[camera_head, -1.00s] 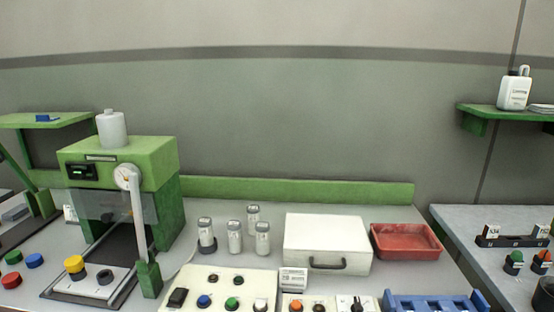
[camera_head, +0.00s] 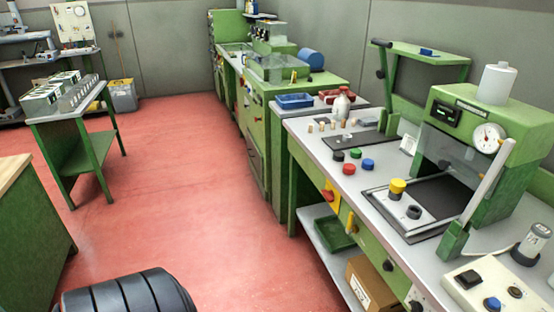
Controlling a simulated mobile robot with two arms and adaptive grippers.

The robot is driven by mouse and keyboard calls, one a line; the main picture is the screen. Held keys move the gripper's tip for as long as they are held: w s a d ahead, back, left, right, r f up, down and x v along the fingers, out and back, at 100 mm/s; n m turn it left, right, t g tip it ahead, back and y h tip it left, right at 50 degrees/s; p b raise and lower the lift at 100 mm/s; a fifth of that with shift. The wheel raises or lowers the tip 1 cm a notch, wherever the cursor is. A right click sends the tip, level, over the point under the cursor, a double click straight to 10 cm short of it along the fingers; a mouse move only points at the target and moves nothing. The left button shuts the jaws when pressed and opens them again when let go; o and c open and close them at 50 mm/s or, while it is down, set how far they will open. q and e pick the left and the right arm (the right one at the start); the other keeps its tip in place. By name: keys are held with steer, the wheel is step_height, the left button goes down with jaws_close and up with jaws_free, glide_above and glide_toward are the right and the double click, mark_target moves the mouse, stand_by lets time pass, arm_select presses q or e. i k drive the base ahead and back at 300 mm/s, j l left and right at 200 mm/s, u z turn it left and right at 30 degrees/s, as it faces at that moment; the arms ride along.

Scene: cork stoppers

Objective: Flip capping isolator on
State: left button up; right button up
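The green capping press (camera_head: 475,140) stands on the right bench, with a round dial, a small dark display and a white lever arm. A yellow-and-red fitting (camera_head: 328,196) is on the front face of that bench. It looks like a rotary isolator, but its position and label are too small to read. A yellow part (camera_head: 349,226) hangs on the bench front beside it. A dark round knob (camera_head: 418,306) shows at the bottom edge, partly cut off. Neither of my grippers is in view.
A control box (camera_head: 490,290) with buttons sits at the bench's front right. Coloured caps (camera_head: 349,168) and corks lie on the bench. A cardboard box (camera_head: 370,282) is on the lower shelf. A green table (camera_head: 75,130) stands left. The red floor (camera_head: 190,190) between is clear.

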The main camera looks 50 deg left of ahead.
mark_target(329, 195)
steer(key=u, duration=1.25)
